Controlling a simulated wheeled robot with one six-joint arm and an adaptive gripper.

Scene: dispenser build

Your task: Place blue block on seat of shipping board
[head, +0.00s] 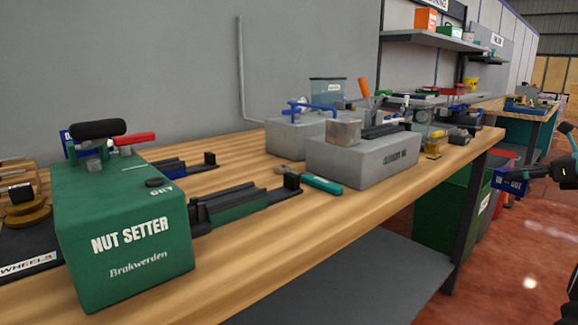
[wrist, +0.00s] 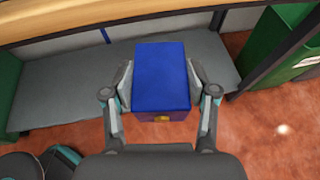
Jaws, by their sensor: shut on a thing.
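The blue block (head: 508,184) is at the right edge of the head view, with white lettering on its side. My gripper (wrist: 160,85) is shut on it, with one finger on each side in the wrist view. There the block (wrist: 161,70) shows a plain blue top and a small yellow mark on its near face. In the head view my gripper (head: 525,173) holds it in the air, beyond the bench's right end and apart from any surface. I cannot tell for sure which thing is the shipping board or its seat.
A wooden workbench (head: 260,240) carries a green nut setter (head: 125,265), grey fixture blocks (head: 362,160) and a teal-handled tool (head: 322,183). A grey shelf (wrist: 65,85) and green bins (head: 447,215) are under it. A farther bench (head: 528,112) holds small parts. Red floor is open at right.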

